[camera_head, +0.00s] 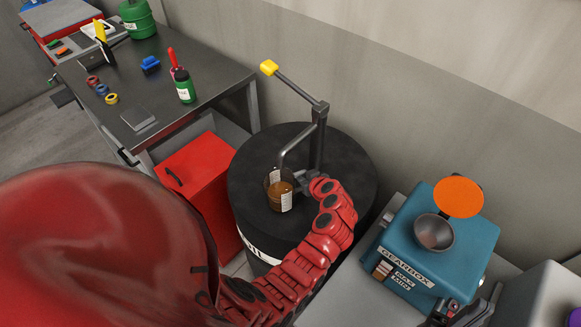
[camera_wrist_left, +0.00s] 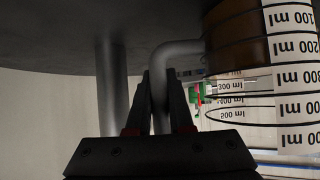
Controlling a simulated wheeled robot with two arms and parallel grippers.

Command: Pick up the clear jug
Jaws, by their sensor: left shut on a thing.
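The clear jug (camera_head: 273,178) stands on the black drum (camera_head: 250,165), with brown liquid inside and a white scale strip on its side. My left gripper (camera_head: 302,180) is at the jug's right side. In the left wrist view the jug (camera_wrist_left: 230,45) is close at the right, and my left gripper (camera_wrist_left: 160,85) has its fingers on either side of a grey curved bar that looks like the jug's handle. My right gripper (camera_head: 456,308) is low at the right, partly cut off by the frame; its jaws are unclear.
A pump (camera_head: 318,135) with a yellow-ended lever rises behind the jug, its spout close above it. A blue gearbox (camera_head: 455,235) with a funnel and orange disc stands right. A red cabinet (camera_head: 200,180) and dark workbench (camera_head: 205,65) are left.

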